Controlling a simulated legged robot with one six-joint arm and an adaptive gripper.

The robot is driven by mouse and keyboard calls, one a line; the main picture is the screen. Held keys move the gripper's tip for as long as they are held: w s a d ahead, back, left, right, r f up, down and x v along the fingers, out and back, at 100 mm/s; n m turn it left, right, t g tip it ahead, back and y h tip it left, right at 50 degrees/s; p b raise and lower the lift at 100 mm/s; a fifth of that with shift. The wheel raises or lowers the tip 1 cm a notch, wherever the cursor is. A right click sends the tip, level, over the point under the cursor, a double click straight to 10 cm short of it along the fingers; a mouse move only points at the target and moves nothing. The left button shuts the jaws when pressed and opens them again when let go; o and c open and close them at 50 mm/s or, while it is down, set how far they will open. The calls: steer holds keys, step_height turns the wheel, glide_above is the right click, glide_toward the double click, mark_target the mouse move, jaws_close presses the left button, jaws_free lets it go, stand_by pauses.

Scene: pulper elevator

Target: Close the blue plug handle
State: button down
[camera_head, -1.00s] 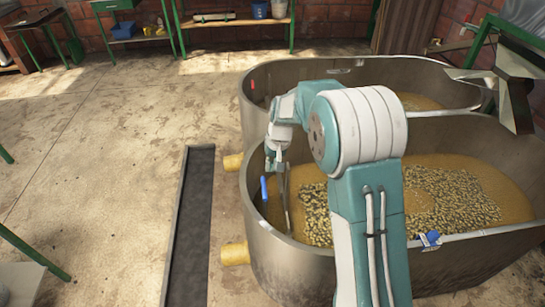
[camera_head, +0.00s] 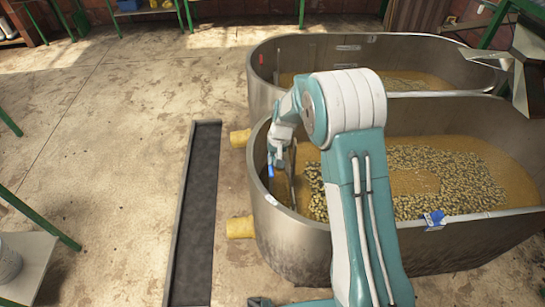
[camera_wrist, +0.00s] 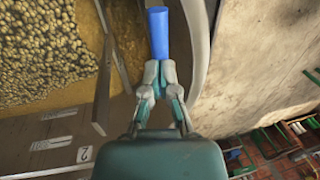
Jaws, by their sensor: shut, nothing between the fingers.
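The blue plug handle (camera_wrist: 157,33) is a short blue cylinder in the wrist view, straight ahead of my fingertips. My gripper (camera_wrist: 160,66) is shut and empty, its tips at or very near the handle's lower end; I cannot tell whether they touch. In the head view the handle (camera_head: 271,171) shows as a small blue piece inside the left end of the near metal tank (camera_head: 290,240). My gripper (camera_head: 276,158) is just above it there, small and partly merged with the handle.
The near tank holds yellowish liquid and floating beans (camera_head: 420,175). A second tank (camera_head: 258,95) stands behind it. A metal bar (camera_wrist: 103,75) rises beside my gripper. A dark floor channel (camera_head: 195,220) and yellow pipe stubs (camera_head: 240,228) lie left of the tanks.

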step_height(320, 180, down, 9)
steer(key=shift+s+f, duration=0.2)
steer(key=shift+d, duration=0.1)
step_height(320, 180, up, 14)
steer(key=d, duration=0.2)
steer(key=shift+w+d+r, duration=0.15)
steer(key=shift+w+d, duration=0.05)
